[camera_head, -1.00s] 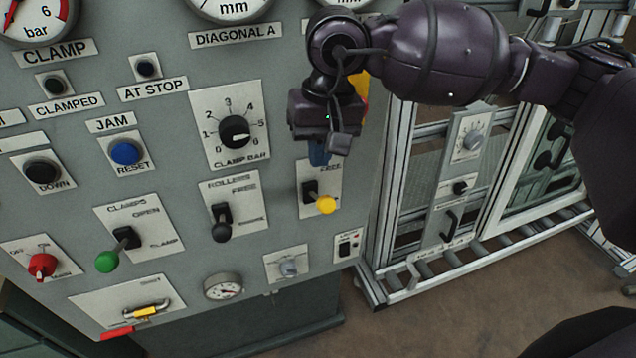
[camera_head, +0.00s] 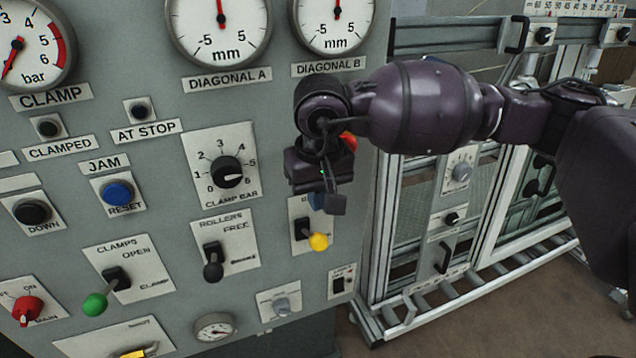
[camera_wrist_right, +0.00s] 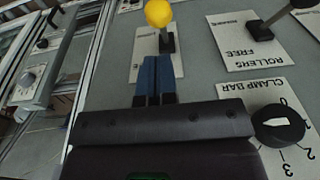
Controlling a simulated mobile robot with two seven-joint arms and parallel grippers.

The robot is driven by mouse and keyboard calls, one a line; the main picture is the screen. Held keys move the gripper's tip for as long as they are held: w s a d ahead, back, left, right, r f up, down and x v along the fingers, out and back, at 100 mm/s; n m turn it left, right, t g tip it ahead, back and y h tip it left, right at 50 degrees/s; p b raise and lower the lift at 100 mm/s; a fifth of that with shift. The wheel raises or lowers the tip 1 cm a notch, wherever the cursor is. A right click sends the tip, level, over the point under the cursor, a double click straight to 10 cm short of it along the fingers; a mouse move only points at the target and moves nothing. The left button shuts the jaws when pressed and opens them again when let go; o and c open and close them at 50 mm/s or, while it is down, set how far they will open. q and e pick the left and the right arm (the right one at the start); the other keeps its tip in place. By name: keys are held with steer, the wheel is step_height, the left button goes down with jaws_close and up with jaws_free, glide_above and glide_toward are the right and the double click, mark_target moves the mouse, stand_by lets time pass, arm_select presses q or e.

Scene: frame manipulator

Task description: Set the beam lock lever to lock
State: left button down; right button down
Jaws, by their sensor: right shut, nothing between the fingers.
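The lever with the yellow ball knob (camera_head: 318,241) stands on a pale plate on the grey panel, with its knob down and to the right of its black base. In the right wrist view the yellow knob (camera_wrist_right: 159,12) is at the top, beyond the fingertips. The plate's print is mostly hidden by my gripper in the head view, so I cannot tell which lever this label names. My right gripper (camera_head: 317,203) is shut and empty just above the lever; its blue fingers (camera_wrist_right: 155,78) point at the lever base, apart from the knob. My left gripper is not in view.
To the left are the black rollers lever (camera_head: 213,265), the green-knobbed clamps lever (camera_head: 96,303) and the clamp bar dial (camera_head: 227,173). A small switch (camera_head: 340,284) lies below right. An aluminium frame (camera_head: 385,235) stands right of the panel's edge.

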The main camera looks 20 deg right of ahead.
mark_target(316, 232)
step_height(316, 232, down, 5)
steer(key=shift+w+r, duration=0.15)
steer(key=shift+f, duration=0.35)
steer(key=shift+f, duration=0.1)
